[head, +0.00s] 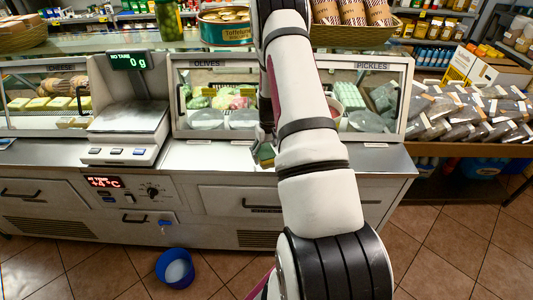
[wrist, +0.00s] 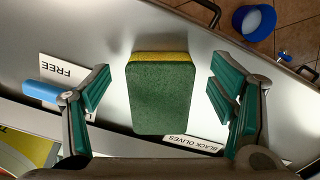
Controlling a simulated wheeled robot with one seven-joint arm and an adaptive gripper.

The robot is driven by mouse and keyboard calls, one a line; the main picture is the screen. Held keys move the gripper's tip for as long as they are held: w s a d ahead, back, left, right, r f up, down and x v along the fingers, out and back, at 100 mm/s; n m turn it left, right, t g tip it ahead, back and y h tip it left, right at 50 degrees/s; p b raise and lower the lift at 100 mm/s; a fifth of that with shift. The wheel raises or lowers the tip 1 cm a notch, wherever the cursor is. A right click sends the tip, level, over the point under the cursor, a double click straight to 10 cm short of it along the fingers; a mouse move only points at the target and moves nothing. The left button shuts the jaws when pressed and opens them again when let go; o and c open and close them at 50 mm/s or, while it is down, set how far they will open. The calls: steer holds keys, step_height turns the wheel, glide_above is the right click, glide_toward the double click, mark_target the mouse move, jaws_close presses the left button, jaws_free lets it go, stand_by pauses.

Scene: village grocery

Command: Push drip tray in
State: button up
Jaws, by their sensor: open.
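A small low front with a dark handle (head: 136,218) sits below the temperature display; it may be the drip tray, but I cannot tell how far out it stands. A dark handle beside the tap also shows in the wrist view (wrist: 306,73). My gripper (wrist: 160,88) is open above the steel counter. A green and yellow sponge (wrist: 160,95) lies between its spread fingers, with gaps on both sides. In the head view my arm hides most of the gripper, and a bit of the sponge (head: 265,154) shows beside it.
A blue bucket (head: 175,268) stands on the tiled floor below a small tap (head: 165,226). A scale (head: 128,120) stands left on the counter (head: 215,155). Cards reading FREE (wrist: 68,71) and BLACK OLIVES (wrist: 193,143) lie near the sponge. Glass cases line the back.

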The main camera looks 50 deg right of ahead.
steer(key=shift+f, duration=0.75)
steer(key=shift+c, duration=0.6)
steer(key=c, duration=0.8)
steer(key=shift+r, duration=0.1)
steer(key=shift+r, duration=0.4)
steer(key=r, duration=0.1)
steer(key=r+b, duration=0.1)
steer(key=shift+s+a+r, duration=0.15)
steer(key=shift+s+r, duration=0.1)
steer(key=shift+r, duration=0.1)
steer(key=s+a, duration=0.2)
steer(key=s, duration=0.2)
steer(key=s+a+r, duration=0.1)
steer(key=s+a, duration=0.2)
steer(key=s, duration=0.1)
steer(key=s+a, duration=0.3)
steer(key=s, duration=0.2)
steer(key=shift+a+r, duration=0.15)
steer(key=shift+r, duration=0.05)
